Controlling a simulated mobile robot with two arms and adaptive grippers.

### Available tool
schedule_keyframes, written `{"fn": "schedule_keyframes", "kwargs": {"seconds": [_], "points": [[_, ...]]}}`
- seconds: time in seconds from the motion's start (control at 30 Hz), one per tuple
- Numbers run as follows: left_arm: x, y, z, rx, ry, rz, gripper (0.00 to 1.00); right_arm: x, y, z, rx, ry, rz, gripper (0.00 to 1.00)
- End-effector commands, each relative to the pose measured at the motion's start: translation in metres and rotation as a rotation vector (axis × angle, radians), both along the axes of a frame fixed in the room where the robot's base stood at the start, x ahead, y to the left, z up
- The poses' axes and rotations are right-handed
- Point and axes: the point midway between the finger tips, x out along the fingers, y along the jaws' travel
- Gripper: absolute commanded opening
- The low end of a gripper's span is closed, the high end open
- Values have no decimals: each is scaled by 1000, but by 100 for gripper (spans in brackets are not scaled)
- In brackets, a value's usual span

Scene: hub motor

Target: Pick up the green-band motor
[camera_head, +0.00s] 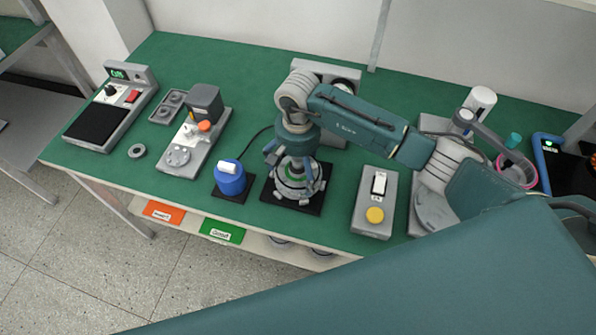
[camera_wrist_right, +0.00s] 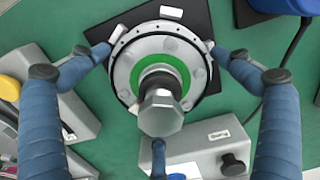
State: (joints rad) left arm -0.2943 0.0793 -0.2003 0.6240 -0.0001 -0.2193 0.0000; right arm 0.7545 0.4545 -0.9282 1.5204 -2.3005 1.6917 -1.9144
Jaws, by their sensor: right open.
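The green-band motor (camera_head: 299,187) is a grey round hub on a black square pad (camera_head: 269,194) near the table's front edge. In the right wrist view the motor (camera_wrist_right: 198,76) shows a green ring around a dark shaft with a hexagonal metal end pointing at the camera. My right gripper (camera_head: 294,162) is straight above the motor, pointing down. Its blue fingers are spread; in the wrist view the gripper (camera_wrist_right: 158,57) has two fingertips at opposite sides of the motor's rim and a third finger below. I cannot tell whether they touch it. My left gripper is not in view.
A blue cylinder device (camera_head: 229,181) stands close left of the motor. A grey box with a yellow button (camera_head: 375,216) stands to the right. A grey test station (camera_head: 182,158) and a scale (camera_head: 96,122) are further left. Orange (camera_head: 164,212) and green (camera_head: 222,231) labels hang below the front edge.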

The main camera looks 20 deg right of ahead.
Motion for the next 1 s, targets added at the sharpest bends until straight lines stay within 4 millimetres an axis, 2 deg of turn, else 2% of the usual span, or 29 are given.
{"fn": "schedule_keyframes", "kwargs": {"seconds": [0.03, 0.3, 0.37, 0.6, 0.73, 0.87, 1.0], "points": [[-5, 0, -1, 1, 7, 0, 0, 0, 0, 0, 0, 0, 0, 94], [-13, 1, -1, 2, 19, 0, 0, -1, 0, -1, 0, 2, 0, 40], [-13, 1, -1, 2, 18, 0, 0, 1, 1, 2, 2, -2, 1, 32], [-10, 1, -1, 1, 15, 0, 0, 0, 1, 2, 3, -1, 1, 32], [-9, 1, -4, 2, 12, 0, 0, 1, 1, 9, 3, -1, 2, 32], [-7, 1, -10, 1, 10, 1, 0, 2, 0, 27, 2, -5, 2, 32], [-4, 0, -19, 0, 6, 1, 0, 3, 0, 59, 2, -10, 3, 32]]}}
